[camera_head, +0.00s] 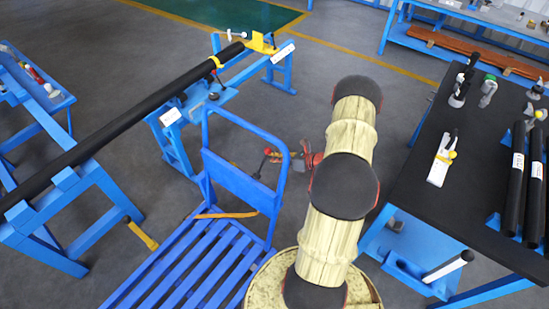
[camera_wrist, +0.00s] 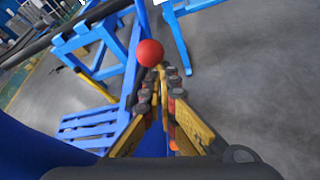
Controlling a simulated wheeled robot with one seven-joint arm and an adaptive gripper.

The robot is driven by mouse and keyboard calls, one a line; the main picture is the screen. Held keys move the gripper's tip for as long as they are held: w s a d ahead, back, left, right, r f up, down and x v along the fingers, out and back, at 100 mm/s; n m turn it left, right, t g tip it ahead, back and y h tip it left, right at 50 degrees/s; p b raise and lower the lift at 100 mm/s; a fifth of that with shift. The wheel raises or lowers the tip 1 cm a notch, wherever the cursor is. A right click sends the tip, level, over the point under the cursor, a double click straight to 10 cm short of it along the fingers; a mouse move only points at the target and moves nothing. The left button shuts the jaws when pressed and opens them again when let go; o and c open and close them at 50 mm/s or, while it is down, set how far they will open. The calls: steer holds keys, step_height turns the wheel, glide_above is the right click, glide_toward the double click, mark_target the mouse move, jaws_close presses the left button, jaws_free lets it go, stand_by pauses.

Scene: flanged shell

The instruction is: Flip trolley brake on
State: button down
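The blue slatted trolley (camera_head: 185,270) with its upright handle frame (camera_head: 240,165) stands left of my arm in the head view. It also shows in the wrist view (camera_wrist: 90,124). A red ball knob (camera_wrist: 150,53) shows just beyond my fingertips in the wrist view. In the head view a small red knob (camera_head: 268,151) on a dark lever shows through the trolley's handle frame. My gripper (camera_wrist: 162,74) has its fingertips close together, pointing at the knob, with nothing seen between them. I cannot tell whether they touch the knob.
A long black pipe (camera_head: 120,130) lies on blue stands (camera_head: 70,215) to the left. A dark-topped workbench (camera_head: 410,160) with tools and black tubes stands at the right. Grey floor (camera_head: 350,50) is open beyond my arm and between stands and bench.

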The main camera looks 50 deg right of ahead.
stand_by(0.4)
step_height(320, 180, down, 4)
steer(key=d+b, duration=0.1)
steer(key=b, duration=0.2)
steer(key=a+p+v, duration=0.2)
steer(key=v, duration=0.8)
steer(key=shift+s+a, duration=0.25)
steer(key=shift+r, duration=0.1)
step_height(320, 180, down, 14)
steer(key=s+m+t+h+b, duration=0.1)
steer(key=s+m+t, duration=0.1)
steer(key=m+t, duration=0.1)
steer(key=shift+s+d+t+b, duration=0.15)
steer(key=shift+t+b, duration=0.25)
steer(key=shift+t, duration=0.2)
